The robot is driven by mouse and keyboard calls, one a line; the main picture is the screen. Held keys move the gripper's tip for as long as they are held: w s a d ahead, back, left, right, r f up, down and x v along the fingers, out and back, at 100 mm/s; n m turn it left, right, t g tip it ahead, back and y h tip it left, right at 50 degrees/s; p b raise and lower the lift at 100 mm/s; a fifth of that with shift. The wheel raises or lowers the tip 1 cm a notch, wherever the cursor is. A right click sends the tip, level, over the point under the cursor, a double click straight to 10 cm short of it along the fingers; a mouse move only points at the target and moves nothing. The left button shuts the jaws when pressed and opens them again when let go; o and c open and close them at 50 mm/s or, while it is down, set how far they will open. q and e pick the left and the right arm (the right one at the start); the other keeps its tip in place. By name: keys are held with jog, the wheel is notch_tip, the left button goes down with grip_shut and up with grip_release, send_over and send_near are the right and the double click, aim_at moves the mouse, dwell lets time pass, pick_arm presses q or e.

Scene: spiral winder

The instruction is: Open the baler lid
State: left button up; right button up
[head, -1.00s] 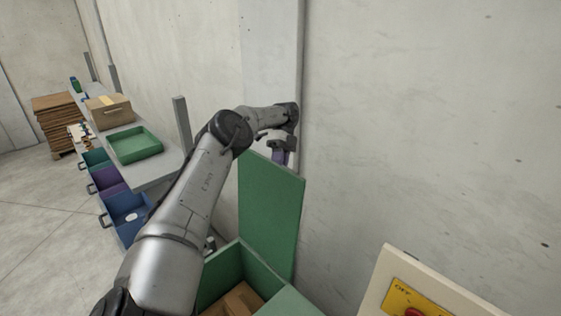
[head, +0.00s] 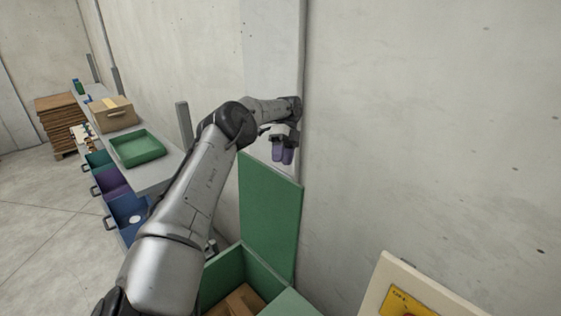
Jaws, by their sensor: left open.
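The green baler lid (head: 270,208) stands upright, raised at the back of the green baler (head: 292,303) in the head view. The baler's top is open, and brown cardboard (head: 238,300) shows inside. My left gripper (head: 283,158) is just above the lid's top edge, with its purple fingers pointing down. It is open and holds nothing. Whether a fingertip touches the lid's top edge is hard to tell. My left arm covers the baler's left side. My right gripper is out of view.
A cream control panel with a yellow plate (head: 402,302) stands at the lower right. A grey bench (head: 158,172) at the left holds a green tray (head: 137,148) and a cardboard box (head: 113,115), with coloured bins (head: 127,213) below. A concrete wall is close behind the lid.

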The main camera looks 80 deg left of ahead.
pick_arm(q)
jog(key=w+d+r+b, duration=0.2)
jog(key=w+d+r, duration=0.4)
jog(key=d, duration=0.2)
jog(key=shift+w+d+b, duration=0.2)
jog(key=shift+d+b, duration=0.1)
jog(key=shift+d, duration=0.1)
dwell(0.4)
